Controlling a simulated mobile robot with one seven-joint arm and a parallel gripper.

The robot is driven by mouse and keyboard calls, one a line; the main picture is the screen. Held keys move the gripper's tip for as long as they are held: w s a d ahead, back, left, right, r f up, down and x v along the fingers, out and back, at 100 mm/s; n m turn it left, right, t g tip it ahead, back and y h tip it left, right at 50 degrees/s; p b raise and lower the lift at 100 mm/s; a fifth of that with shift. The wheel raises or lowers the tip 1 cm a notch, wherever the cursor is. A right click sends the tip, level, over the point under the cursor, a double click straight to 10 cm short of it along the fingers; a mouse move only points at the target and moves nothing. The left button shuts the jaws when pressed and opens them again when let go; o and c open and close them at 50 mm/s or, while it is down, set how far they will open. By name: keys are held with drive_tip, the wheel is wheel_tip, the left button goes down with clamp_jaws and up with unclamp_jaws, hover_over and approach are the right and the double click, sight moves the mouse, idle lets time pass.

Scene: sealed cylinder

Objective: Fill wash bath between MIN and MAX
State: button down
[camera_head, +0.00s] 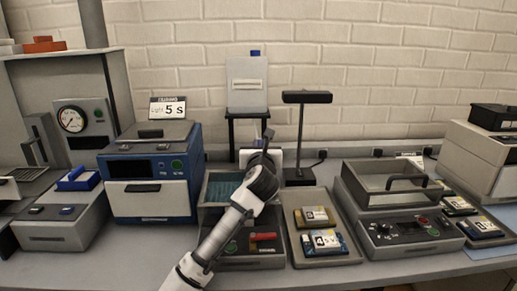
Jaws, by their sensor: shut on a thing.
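The wash bath (213,198) is the open tray with teal contents at the front middle. Its MIN and MAX marks cannot be read. A pale tank (247,82) with a blue cap stands on a black stand (232,128) behind it. My arm reaches up from the bottom and crosses the right side of the bath. My gripper (265,148) is beyond the bath, in front of the stand and below the tank. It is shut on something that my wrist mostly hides. A small white part shows beside it, and I cannot tell what it is.
A black lamp (304,130) stands right of my gripper. Left is a blue box unit (150,180); right is a clear-lidded unit (395,190). A tray (322,248) with labelled boards lies beside the bath.

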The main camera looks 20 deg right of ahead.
drive_tip(key=shift+d+n+y, duration=0.15)
drive_tip(key=shift+n+y, duration=0.25)
drive_tip(key=shift+y, duration=0.2)
drive_tip(key=c, duration=1.4)
unclamp_jaws()
drive_tip(key=shift+c, duration=0.2)
drive_tip(key=b+v, duration=0.3)
drive_tip(key=v, duration=1.1)
drive_tip(key=shift+f, duration=0.25)
